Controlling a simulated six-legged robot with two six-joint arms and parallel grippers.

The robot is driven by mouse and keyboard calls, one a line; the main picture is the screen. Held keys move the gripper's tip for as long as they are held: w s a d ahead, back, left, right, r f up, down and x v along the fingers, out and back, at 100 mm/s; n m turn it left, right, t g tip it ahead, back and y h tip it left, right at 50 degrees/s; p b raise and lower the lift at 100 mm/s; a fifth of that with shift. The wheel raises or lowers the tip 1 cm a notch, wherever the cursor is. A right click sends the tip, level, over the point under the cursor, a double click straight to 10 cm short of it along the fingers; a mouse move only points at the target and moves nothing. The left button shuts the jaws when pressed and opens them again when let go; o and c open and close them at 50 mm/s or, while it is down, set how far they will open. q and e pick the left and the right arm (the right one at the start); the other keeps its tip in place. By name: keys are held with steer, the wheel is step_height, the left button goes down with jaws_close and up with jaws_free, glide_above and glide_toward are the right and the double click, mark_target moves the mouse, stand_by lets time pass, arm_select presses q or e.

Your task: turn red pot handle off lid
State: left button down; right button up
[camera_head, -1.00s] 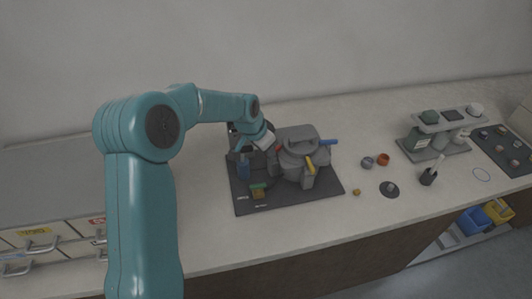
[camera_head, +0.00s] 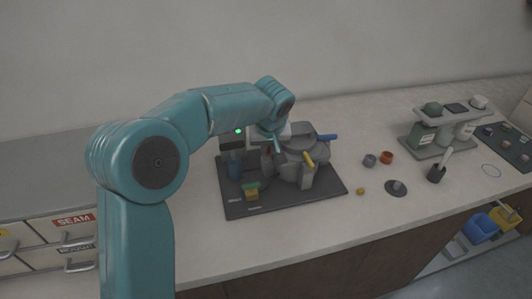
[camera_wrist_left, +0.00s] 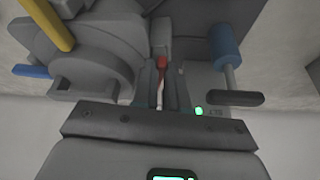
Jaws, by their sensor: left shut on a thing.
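The grey press pot with its lid (camera_head: 303,146) stands on a dark mat (camera_head: 240,209). Its blue handle (camera_head: 328,138) and yellow handle (camera_head: 308,160) show in the head view. In the left wrist view, the red handle (camera_wrist_left: 162,63) stands between the fingers of my left gripper (camera_wrist_left: 161,85), which is shut on it. The yellow handle (camera_wrist_left: 50,24) and blue handle (camera_wrist_left: 32,71) are at the left there. In the head view, the left arm and wrist mostly hide the red handle and the fingertips. My right gripper is not in view.
A blue-gripped lever (camera_wrist_left: 226,48) is close to the right of the gripper in the wrist view, near a green light (camera_wrist_left: 198,111). A yellow-green block (camera_head: 251,191) lies on the mat. Small rings (camera_head: 386,157) and a bottle rack (camera_head: 442,130) are to the right.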

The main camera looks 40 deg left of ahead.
arm_select(q)
steer(key=shift+w+d+r+n+g+y+b, duration=0.1)
steer(key=shift+n+g+y+b, duration=0.1)
steer(key=shift+n, duration=0.3)
steer(key=shift+w+n+g+y+b, duration=0.1)
steer(key=shift+n+b, duration=0.05)
steer(key=shift+n, duration=0.35)
steer(key=c, duration=1.2)
jaws_free()
steer(key=shift+o, duration=0.2)
steer(key=p+v, duration=0.1)
steer(key=v, duration=1.5)
steer(key=shift+d+r, duration=0.1)
